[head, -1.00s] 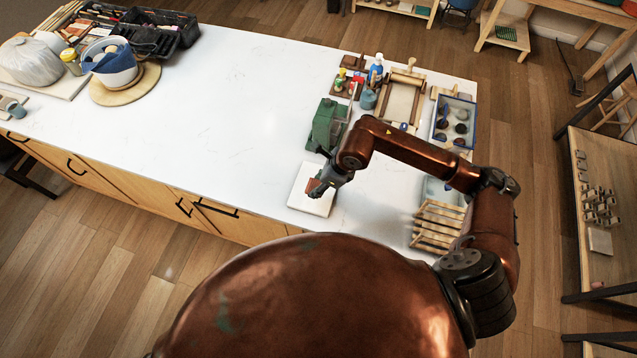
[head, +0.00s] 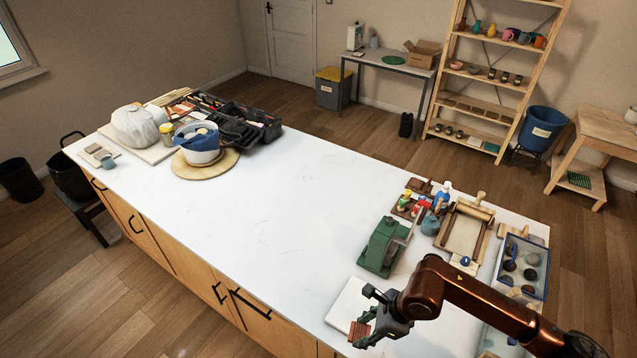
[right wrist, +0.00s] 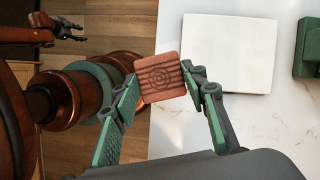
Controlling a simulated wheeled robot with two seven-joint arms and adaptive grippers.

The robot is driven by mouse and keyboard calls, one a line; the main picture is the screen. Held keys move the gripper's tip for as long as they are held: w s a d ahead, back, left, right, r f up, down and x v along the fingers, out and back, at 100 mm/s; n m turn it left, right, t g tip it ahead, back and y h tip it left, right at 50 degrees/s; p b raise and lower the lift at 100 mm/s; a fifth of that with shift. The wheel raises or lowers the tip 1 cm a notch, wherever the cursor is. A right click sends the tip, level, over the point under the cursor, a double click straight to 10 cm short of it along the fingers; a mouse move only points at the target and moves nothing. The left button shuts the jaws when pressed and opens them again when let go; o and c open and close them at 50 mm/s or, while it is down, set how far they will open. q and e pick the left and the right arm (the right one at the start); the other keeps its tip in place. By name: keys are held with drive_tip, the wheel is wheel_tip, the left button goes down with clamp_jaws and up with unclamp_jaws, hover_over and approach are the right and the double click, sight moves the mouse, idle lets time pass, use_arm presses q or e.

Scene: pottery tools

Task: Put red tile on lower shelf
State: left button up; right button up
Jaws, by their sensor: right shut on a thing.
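The red tile (head: 359,330) is a small reddish-brown square held in my right gripper (head: 366,318). A wooden rack (head: 487,75) at the back has several shelves. A wooden stand (head: 597,140) at the right has a lower shelf (head: 571,186) with a green item on it.
The white worktop (head: 270,205) has a wide bare middle. A green machine (head: 383,246), a wooden frame tray (head: 465,233) and a blue-edged box (head: 522,266) crowd its right end. A blue bin (head: 541,130) stands between rack and stand. Wood floor (head: 400,165) lies open beyond the worktop.

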drive_tip(key=w+d+f+n+g+h+b, duration=0.2)
drive_tip(key=d+n+b, duration=0.2)
drive_tip(key=n, duration=0.6)
drive_tip(key=w+d+f+n+g+h+b, duration=0.2)
drive_tip(key=w+d+n+g+b, duration=0.1)
drive_tip(key=n, duration=0.8)
drive_tip(key=shift+d+g+b, duration=0.3)
drive_tip(key=shift+d+b, duration=0.4)
drive_tip(key=shift+d, duration=0.1)
drive_tip(key=shift+w+f, duration=0.1)
